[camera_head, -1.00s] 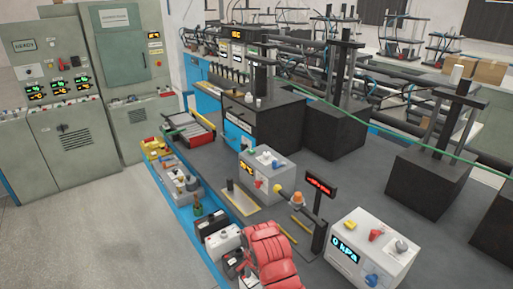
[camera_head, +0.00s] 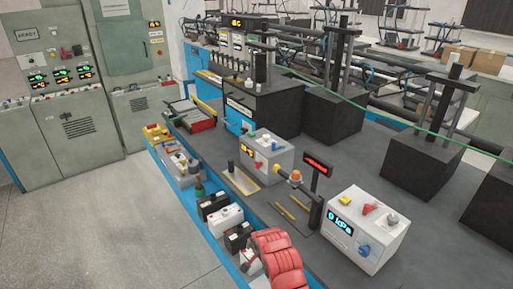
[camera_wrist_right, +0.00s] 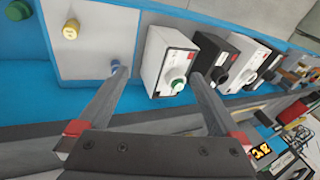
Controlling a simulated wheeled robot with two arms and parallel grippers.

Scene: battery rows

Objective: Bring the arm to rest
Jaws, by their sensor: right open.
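My right gripper (camera_wrist_right: 156,72) is open in the right wrist view, with nothing between its fingers. Behind its fingertips stands a white battery (camera_wrist_right: 170,50) with a green knob. One fingertip overlaps a blue knob on a white panel; the other overlaps the edge of a black battery (camera_wrist_right: 222,58). I cannot tell whether they touch. In the head view my red right arm (camera_head: 276,262) is low in the middle and hides its own gripper. Beside it is a row of a black battery (camera_head: 212,203), a white battery (camera_head: 226,220) and another black battery (camera_head: 238,237).
A white kPa box (camera_head: 368,232) stands right of my arm. A red sign on a post (camera_head: 317,165) and a white instrument box (camera_head: 265,157) stand behind it. A red tray (camera_head: 192,115) lies farther back. The floor at left (camera_head: 100,230) is clear.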

